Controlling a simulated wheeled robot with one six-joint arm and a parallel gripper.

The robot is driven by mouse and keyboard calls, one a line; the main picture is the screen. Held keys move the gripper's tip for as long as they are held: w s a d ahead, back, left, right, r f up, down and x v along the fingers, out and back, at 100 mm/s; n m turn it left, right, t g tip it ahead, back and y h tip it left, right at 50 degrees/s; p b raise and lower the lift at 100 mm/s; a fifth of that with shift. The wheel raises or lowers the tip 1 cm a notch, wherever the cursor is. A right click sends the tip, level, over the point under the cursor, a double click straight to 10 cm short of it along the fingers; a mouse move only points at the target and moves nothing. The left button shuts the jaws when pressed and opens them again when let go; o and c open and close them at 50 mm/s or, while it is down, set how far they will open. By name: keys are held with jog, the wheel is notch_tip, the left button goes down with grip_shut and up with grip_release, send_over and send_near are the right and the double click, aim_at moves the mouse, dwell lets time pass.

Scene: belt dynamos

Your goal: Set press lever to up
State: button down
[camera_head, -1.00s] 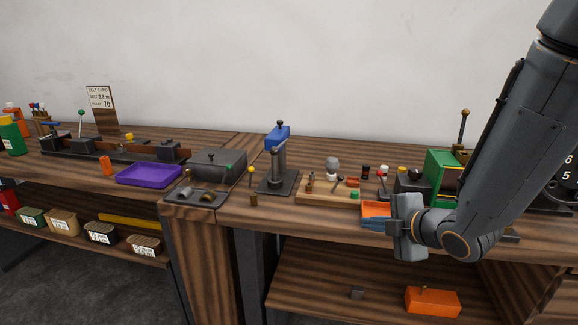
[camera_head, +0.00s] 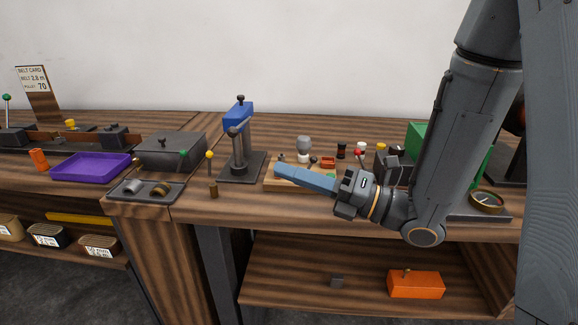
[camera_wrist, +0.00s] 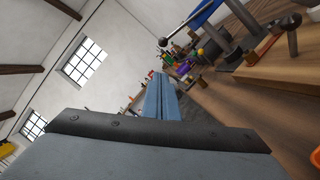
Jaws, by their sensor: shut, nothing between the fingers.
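The press (camera_head: 240,150) stands on a dark base plate on the bench, with a blue head and a black knob on top. A grey lever (camera_head: 233,131) with a round end shows at its front; its exact angle is hard to tell in the head view. In the wrist view the lever (camera_wrist: 180,32) is a rod with a dark ball, sticking out beside the blue head (camera_wrist: 205,12). My gripper (camera_head: 278,171) is shut and empty, its blue fingers pointing left, to the right of the press base and apart from the lever. The fingers also show in the wrist view (camera_wrist: 160,82).
A yellow-balled stick (camera_head: 209,156) stands left of the press. A wooden board (camera_head: 272,183) with small parts lies under and behind my fingers. A grey box (camera_head: 170,150), a small-parts tray (camera_head: 122,191) and a purple tray (camera_head: 92,166) are further left. The bench front edge is close.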

jog(key=w+a+r+p, duration=0.3)
jog(key=w+a, duration=0.2)
jog(key=a, duration=0.3)
jog(key=shift+w+a, duration=0.25)
jog(key=shift+a, duration=0.1)
jog(key=shift+r, duration=0.1)
jog(key=shift+p, duration=0.3)
